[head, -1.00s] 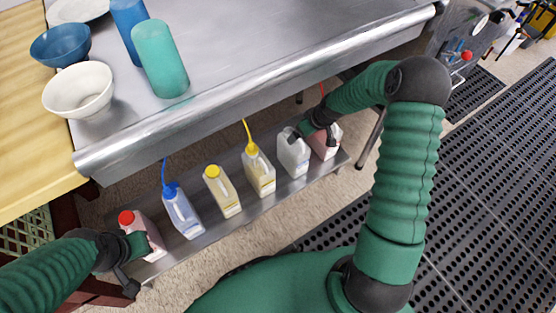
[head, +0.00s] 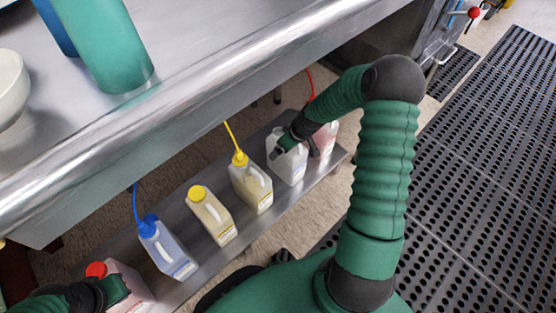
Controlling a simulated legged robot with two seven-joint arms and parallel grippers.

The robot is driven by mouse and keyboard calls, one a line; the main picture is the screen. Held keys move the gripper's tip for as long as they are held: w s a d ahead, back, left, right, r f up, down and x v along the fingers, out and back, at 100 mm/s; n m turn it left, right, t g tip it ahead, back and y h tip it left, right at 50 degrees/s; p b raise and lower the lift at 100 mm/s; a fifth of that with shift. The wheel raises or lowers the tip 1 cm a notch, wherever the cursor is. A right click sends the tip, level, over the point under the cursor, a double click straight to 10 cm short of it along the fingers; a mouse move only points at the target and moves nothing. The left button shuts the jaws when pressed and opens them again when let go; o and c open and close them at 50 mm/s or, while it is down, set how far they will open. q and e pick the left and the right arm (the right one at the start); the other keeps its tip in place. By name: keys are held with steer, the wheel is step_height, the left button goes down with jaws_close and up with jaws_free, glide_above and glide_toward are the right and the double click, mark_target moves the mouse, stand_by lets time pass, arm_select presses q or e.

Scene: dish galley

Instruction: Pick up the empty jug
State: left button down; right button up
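A whitish jug (head: 290,167) with no cap or tube in sight stands upright at the right part of the low metal shelf. My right gripper (head: 296,151) is at its top, with dark fingers spread apart, one over the jug's upper left and one by its right side. The arm hides part of the jug's top, and I cannot tell whether the fingers touch it. My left gripper (head: 112,292) is at the lower left, beside and partly in front of a red-capped jug (head: 128,284). Its fingers are not clear.
A pinkish jug (head: 326,138) with a red tube stands close right of the whitish jug. Yellow-tubed (head: 252,188), yellow-capped (head: 211,216) and blue-tubed (head: 167,249) jugs stand left. The steel counter (head: 215,60) overhangs the shelf (head: 225,252). A teal cup (head: 105,45) stands on it.

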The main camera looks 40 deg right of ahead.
steer(key=shift+r, duration=0.3)
steer(key=shift+d+f, duration=0.25)
steer(key=shift+f, duration=0.05)
steer(key=c, duration=0.6)
steer(key=shift+a+r, duration=0.2)
steer(key=c, duration=0.8)
steer(key=shift+d+f, duration=0.1)
steer(key=c, duration=0.6)
steer(key=shift+p, duration=0.3)
